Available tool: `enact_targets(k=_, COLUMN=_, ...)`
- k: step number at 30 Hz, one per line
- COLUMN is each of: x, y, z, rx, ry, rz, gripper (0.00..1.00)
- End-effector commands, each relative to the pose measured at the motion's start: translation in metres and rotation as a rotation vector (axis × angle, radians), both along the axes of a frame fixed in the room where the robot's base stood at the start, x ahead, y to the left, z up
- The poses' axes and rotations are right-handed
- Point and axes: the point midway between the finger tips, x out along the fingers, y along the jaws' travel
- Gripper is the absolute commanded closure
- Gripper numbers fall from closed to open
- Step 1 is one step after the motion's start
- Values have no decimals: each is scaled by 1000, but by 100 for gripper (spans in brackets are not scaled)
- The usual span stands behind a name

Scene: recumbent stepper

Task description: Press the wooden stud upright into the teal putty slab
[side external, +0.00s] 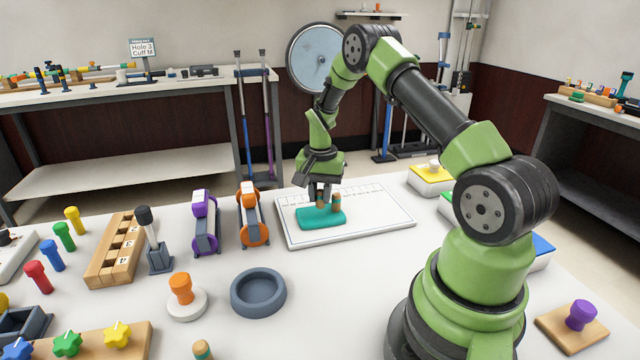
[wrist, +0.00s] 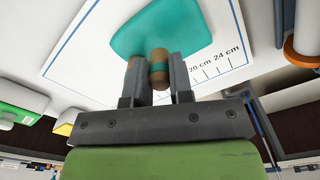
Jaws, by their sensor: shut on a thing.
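My gripper (side external: 322,192) points down at the teal putty slab (side external: 312,220), shut on a wooden stud with a teal band (wrist: 159,70). The stud is upright between the fingers; its lower end is at or just above the slab, and I cannot tell whether it has sunk in. In the side view this held stud (side external: 321,202) is partly hidden by the fingers. A second wooden stud (side external: 337,204) stands upright at the slab's right part, close beside the gripper. It also shows left of the fingers in the wrist view (wrist: 131,67). The slab fills the top of the wrist view (wrist: 158,30).
The slab lies on a white board with a centimetre scale (side external: 375,222). Orange (side external: 252,215) and purple (side external: 205,222) devices stand to its left. A grey round dish (side external: 258,292) and an orange knob (side external: 181,289) stand in front. A yellow-topped block (side external: 431,176) is behind right.

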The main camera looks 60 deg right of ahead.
Motion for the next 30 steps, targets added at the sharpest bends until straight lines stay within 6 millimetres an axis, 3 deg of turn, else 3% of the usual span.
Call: enact_targets(k=30, x=0, y=0, z=-12, rx=0, ry=0, rz=1, gripper=100)
